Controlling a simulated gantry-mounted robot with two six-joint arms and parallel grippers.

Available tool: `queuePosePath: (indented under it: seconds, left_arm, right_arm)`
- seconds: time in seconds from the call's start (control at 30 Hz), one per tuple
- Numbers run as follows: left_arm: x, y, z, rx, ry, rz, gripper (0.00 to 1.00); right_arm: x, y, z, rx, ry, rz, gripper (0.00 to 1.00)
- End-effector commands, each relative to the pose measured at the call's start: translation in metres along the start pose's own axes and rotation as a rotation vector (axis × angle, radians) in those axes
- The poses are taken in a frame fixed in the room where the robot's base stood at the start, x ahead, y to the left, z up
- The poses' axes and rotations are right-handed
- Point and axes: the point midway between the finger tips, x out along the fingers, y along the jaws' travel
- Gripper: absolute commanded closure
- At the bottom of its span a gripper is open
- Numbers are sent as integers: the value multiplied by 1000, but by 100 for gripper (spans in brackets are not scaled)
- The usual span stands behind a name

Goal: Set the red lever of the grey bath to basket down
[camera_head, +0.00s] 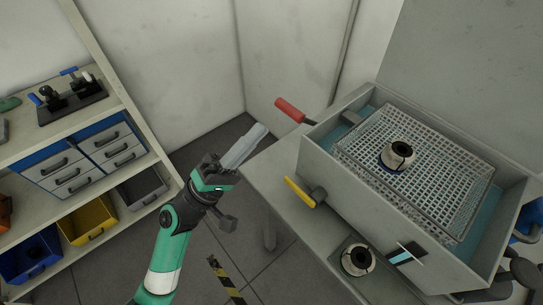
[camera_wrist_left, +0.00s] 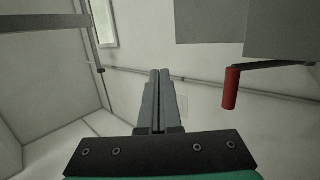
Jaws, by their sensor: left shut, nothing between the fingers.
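The grey bath (camera_head: 343,182) stands on a table at the right in the head view, with a wire basket (camera_head: 440,165) inside above blue-green liquid. A round dark and light part sits in the basket. The red lever (camera_head: 290,110) sticks out from the bath's far left corner, pointing up and left. It also shows in the left wrist view, where its red grip (camera_wrist_left: 231,88) hangs at the right. My left gripper (camera_head: 260,130) is shut and empty, left of the bath, apart from the lever and below it in the picture. My right gripper is not visible.
A yellow-handled lever (camera_head: 299,192) sticks out from the bath's near left side. A second round part (camera_head: 357,260) sits on a plate on the table. Shelves with drawers and coloured bins (camera_head: 88,218) stand at the left. Open floor lies between shelves and table.

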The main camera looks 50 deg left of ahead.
Motion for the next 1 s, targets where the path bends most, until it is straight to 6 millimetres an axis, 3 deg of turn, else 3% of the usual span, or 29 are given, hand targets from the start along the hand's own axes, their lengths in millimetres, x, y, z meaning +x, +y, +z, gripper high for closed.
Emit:
queuePosePath:
  seconds: [0.03,0.1,0.2,0.3,0.77,1.0]
  left_arm:
    - [-41,-40,-6,-19,41,-40,100]
    - [-73,-66,-14,-25,87,-89,100]
    - [-104,-89,-22,-23,136,-132,100]
    - [-118,-98,-28,-17,161,-148,100]
    - [-115,-96,-32,-9,166,-147,100]
    - [-81,-98,-36,-9,162,-145,100]
  right_arm:
    - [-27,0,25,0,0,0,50]
    - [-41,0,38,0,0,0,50]
    - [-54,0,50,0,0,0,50]
    - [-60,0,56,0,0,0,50]
    - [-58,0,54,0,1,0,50]
    - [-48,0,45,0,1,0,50]
